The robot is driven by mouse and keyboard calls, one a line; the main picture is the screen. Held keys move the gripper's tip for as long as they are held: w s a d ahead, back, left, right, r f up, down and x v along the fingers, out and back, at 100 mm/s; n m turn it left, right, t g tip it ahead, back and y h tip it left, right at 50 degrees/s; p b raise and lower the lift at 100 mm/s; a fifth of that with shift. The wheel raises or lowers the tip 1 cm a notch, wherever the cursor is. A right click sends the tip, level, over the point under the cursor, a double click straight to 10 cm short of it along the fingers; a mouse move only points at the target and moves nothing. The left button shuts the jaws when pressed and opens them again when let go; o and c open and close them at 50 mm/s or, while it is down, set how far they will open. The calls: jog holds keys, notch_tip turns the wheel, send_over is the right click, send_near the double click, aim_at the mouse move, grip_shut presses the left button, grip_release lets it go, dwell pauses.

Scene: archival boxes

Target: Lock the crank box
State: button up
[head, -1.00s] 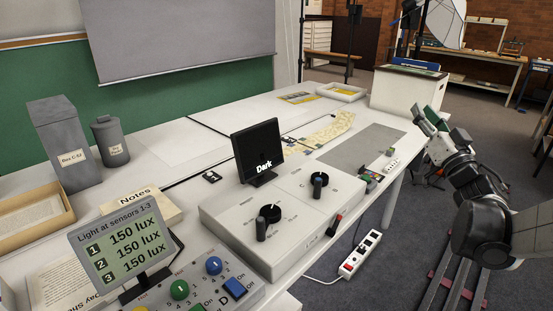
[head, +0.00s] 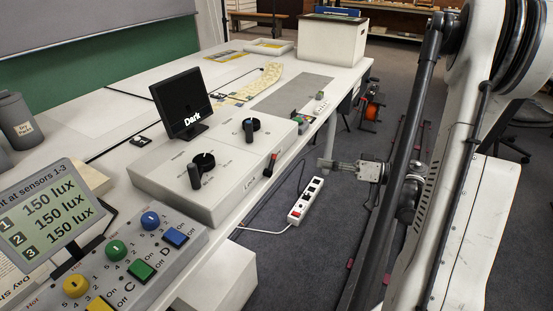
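The pale grey box with two cranks, taken as the crank box (head: 225,155), sits on the white table in the head view.
A control panel (head: 135,255) with coloured knobs and switches and a "150 lux" display (head: 45,212) are at the near left. A white power strip (head: 305,200) lies on the floor below my gripper. A white bin (head: 333,40) stands on the table's far end.

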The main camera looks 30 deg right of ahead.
aim_at(270, 165)
jog(key=b+x, duration=0.2)
jog(key=x, duration=1.1)
jog(key=shift+b, duration=0.3)
jog(key=shift+r, duration=0.1)
grip_shut()
